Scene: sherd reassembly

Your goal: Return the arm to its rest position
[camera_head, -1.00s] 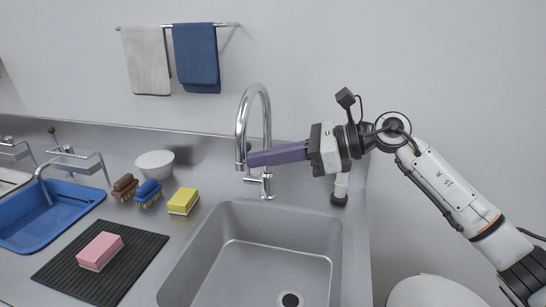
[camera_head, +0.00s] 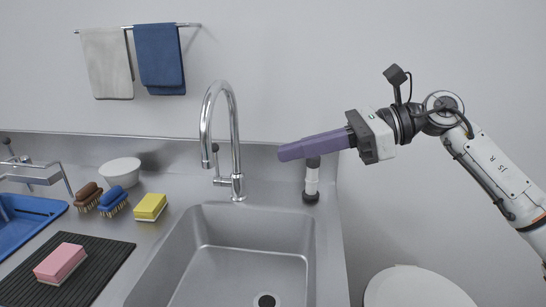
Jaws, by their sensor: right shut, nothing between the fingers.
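My right gripper (camera_head: 281,155) has long purple fingers and is shut with nothing between them. It points left, above the back right corner of the sink, apart from the tap. My right arm (camera_head: 490,165) comes in from the right edge of the picture. My left gripper is not in view.
The steel tap (camera_head: 236,140) stands behind the sink (camera_head: 250,245). A white and black bottle-like object (camera_head: 311,184) stands just behind the fingers. To the left lie a yellow sponge (camera_head: 150,207), two brushes (camera_head: 112,200), a white bowl (camera_head: 120,171) and a pink sponge (camera_head: 61,262) on a black mat (camera_head: 95,270).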

